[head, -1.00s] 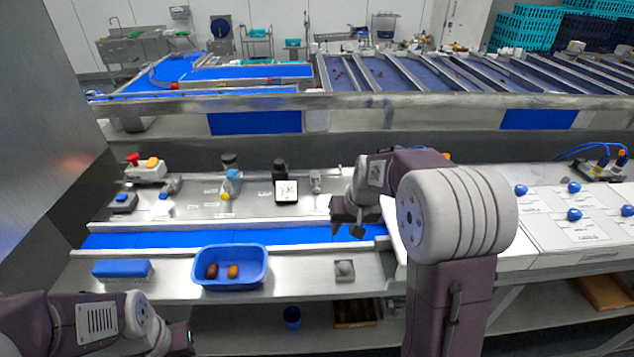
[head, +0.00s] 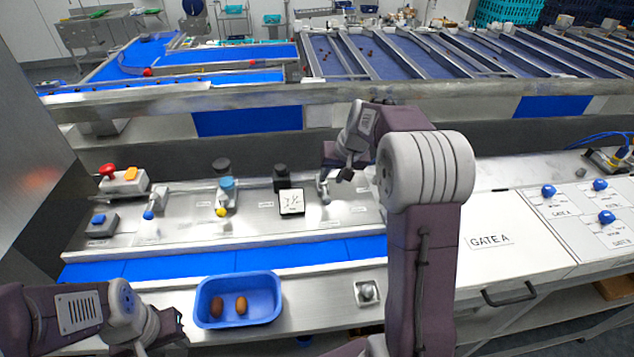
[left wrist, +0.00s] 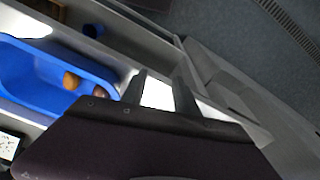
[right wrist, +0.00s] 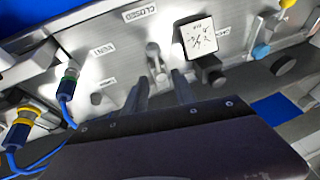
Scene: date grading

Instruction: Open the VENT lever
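The VENT lever (right wrist: 153,56) is a small metal handle on the steel panel, beside a VENT label (right wrist: 103,50) and a CLOSED label (right wrist: 140,13) in the right wrist view. In the head view the lever (head: 323,190) stands right of the black-and-white square card. My right gripper (right wrist: 162,90) is open, its fingertips pointing at the lever with a finger to either side of its line; I see no contact. It also shows in the head view (head: 336,172), just above the lever. My left gripper (left wrist: 160,90) is open and empty, at the lower left of the head view (head: 172,335).
The square card (right wrist: 198,37) on a black mount stands close beside the lever. Blue-hosed fittings (right wrist: 68,85) are on its other side. A blue tray (head: 205,312) with two dates sits before the blue belt (head: 200,262). The white GATE A cover (head: 520,255) is at the right.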

